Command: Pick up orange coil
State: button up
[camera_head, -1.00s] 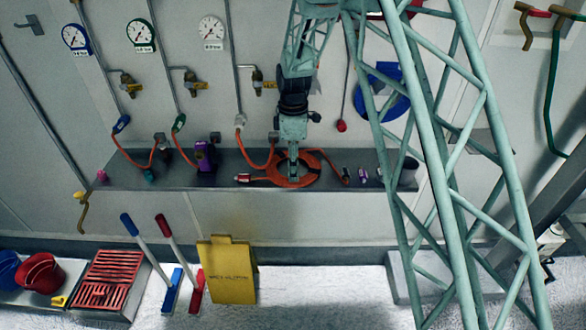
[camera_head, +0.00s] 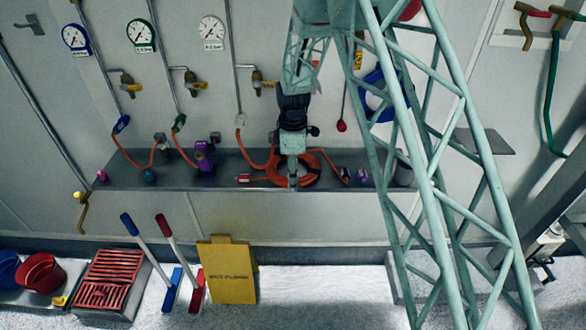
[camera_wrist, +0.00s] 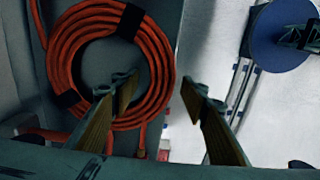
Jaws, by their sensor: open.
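The orange coil (camera_head: 308,172) is a flat ring of orange hose lying on the grey shelf, partly hidden behind my gripper (camera_head: 292,184). In the wrist view the coil (camera_wrist: 60,62) fills the upper left, with several black bands around it. My gripper is open in the wrist view (camera_wrist: 160,92). Nothing is held. I cannot tell whether a finger touches the coil.
Orange hoses run along the shelf. A blue hose reel (camera_head: 376,96) hangs on the wall. A yellow floor sign (camera_head: 230,270) stands below the shelf.

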jog(key=shift+c, duration=0.2)
jog(key=c, duration=1.2)
jog(key=shift+o, duration=0.2)
jog(key=shift+r, duration=0.1)
jog(key=shift+r, duration=1.75)
jog(key=shift+s, duration=0.4)
jog(key=s+d+r+b, duration=0.1)
jog(key=s+d, duration=0.1)
jog(key=s, duration=1.3)
jog(key=shift+r, duration=0.15)
